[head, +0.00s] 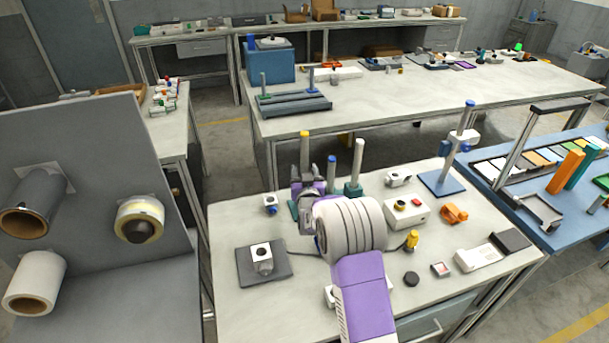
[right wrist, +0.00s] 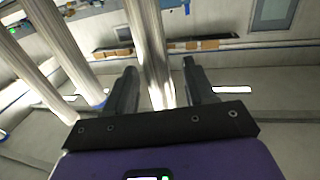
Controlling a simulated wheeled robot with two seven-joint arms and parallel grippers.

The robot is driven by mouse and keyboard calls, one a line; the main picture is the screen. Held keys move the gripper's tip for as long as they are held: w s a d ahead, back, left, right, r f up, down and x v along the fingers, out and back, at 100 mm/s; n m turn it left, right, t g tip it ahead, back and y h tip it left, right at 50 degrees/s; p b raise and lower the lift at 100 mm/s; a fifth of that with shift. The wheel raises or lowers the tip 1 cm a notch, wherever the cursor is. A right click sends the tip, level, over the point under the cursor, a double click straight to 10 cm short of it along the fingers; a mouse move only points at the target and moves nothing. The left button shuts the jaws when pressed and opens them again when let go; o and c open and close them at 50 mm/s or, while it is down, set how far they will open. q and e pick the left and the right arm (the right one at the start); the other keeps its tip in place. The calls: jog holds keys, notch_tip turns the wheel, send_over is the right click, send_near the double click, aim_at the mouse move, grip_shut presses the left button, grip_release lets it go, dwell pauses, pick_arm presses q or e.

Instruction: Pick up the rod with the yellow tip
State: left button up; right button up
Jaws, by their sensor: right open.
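The rod with the yellow tip (head: 304,152) stands upright on the front table, leftmost of three rods. A blue-tipped rod (head: 331,171) and a white-tipped rod (head: 358,162) stand to its right. My right gripper (head: 309,186) is open in front of the yellow-tipped rod and hides its lower part. In the right wrist view, a pale metal rod (right wrist: 148,45) runs between the two open fingers (right wrist: 158,88), with visible gaps. Its tip is out of that view, but its place fits the yellow-tipped rod. My left gripper is not in view.
Two other rods show left of the fingers in the right wrist view (right wrist: 62,45). A white box with a red button (head: 406,215) and an orange part (head: 454,213) lie to the right on the table. A grey plate with a white block (head: 263,262) lies front left.

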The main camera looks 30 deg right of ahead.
jog(key=shift+w, duration=0.1)
grip_shut()
dwell(0.3)
jog(key=shift+r, duration=0.1)
